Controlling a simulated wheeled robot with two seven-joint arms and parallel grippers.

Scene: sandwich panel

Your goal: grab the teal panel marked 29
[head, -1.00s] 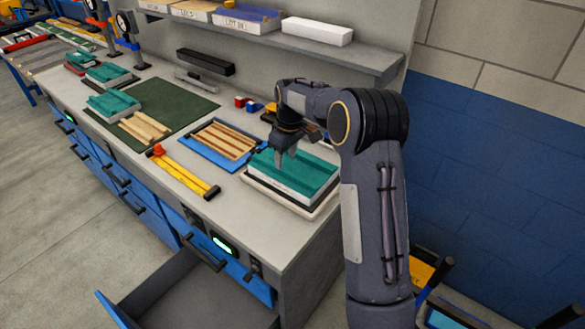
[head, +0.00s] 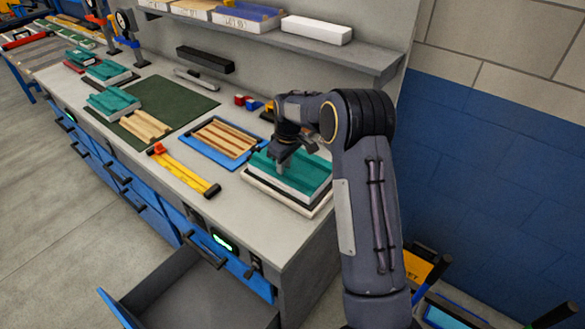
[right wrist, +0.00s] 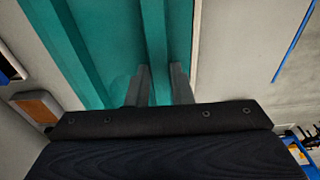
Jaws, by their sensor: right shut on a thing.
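A teal panel (head: 308,177) lies on a white, dark-edged tray (head: 318,208) at the bench's near right end. No number is readable on it, so I cannot tell whether it is 29. My right gripper (head: 279,163) points down at its left part, and its jaws are shut on a raised teal rib. In the right wrist view, the two grey fingers (right wrist: 158,88) close on the rib of the teal panel (right wrist: 105,50). The panel still appears to rest on the tray. My left gripper is not in view.
More teal panels (head: 113,101) lie in stacks at the left of the bench. A blue tray with wooden strips (head: 225,138) and a yellow bar (head: 185,170) lie left of my gripper. A shelf (head: 345,58) runs behind. An open drawer (head: 205,290) juts out below.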

